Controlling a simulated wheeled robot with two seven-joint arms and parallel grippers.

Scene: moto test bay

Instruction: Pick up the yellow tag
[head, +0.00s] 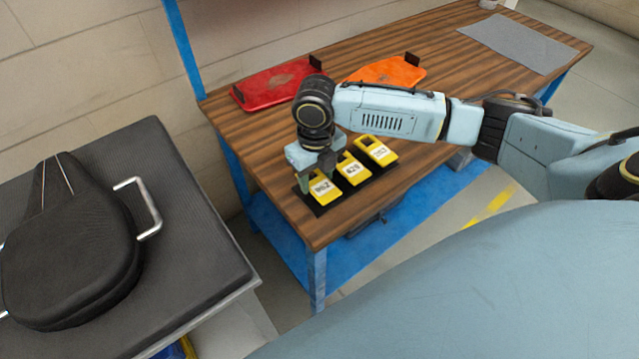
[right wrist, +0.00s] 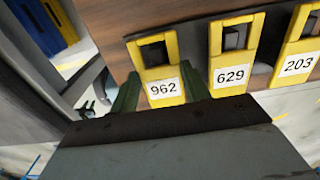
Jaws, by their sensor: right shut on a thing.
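Three yellow tags stand in a row on a black holder (head: 318,208) near the table's front corner. The tag marked 962 (head: 322,189) is nearest the corner, with the 629 tag (head: 352,170) beside it and the 203 tag (head: 379,151) at the far end. My right gripper (head: 315,176) is down at the 962 tag. In the right wrist view, its green fingers (right wrist: 158,88) are on both sides of the 962 tag (right wrist: 162,72), shut on it. The tag still appears in line with the others. My left gripper is out of view.
The wooden table (head: 270,190) also bears a red tray (head: 275,85), an orange tray (head: 390,71) and a grey mat (head: 528,46) farther back. A black case-like seat (head: 70,250) lies on a dark bench (head: 150,180) at left.

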